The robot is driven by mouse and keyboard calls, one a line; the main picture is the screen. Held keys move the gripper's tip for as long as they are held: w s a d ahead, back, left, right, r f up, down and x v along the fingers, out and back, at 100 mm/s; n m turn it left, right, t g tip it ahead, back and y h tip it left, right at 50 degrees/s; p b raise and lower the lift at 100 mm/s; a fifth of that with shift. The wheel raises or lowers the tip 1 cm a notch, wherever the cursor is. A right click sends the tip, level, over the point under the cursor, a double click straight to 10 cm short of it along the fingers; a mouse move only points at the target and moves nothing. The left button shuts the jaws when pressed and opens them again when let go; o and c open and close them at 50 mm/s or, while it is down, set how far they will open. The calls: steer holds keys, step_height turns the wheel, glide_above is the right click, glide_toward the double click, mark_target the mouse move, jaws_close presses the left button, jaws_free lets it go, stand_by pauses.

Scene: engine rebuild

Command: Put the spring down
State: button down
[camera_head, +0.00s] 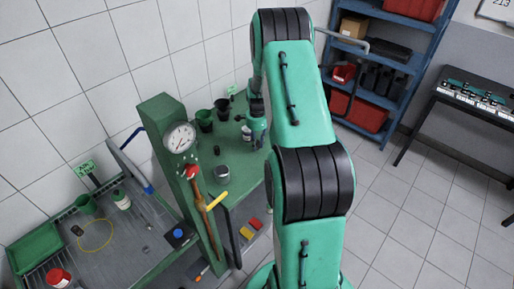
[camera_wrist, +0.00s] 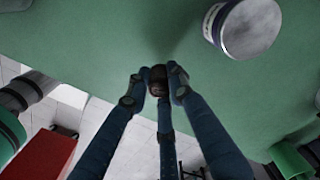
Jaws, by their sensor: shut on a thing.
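My gripper (camera_wrist: 158,76) is shut on a small dark brown piece, the spring (camera_wrist: 157,84), in the wrist view. Its coils are too small and dark to make out. The blue fingers close around it from both sides, over the green bench top (camera_wrist: 120,32) near its edge. I cannot tell whether the spring touches the surface. In the head view my gripper (camera_head: 257,140) is over the green bench (camera_head: 235,160), small and partly hidden by my arm; the spring cannot be made out there.
A pale cylinder with a dark band (camera_wrist: 248,27) stands near my gripper. On the bench are dark cups (camera_head: 205,121) and a grey round tin (camera_head: 221,174). A green press with a gauge (camera_head: 181,138) stands left of the bench. A blue shelf (camera_head: 395,60) is behind.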

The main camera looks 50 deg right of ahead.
steer(key=shift+f, duration=1.25)
steer(key=shift+f, duration=0.1)
steer(key=c, duration=1.5)
jaws_free()
steer(key=shift+c, duration=0.2)
step_height(320, 180, up, 12)
steer(key=shift+p, duration=0.45)
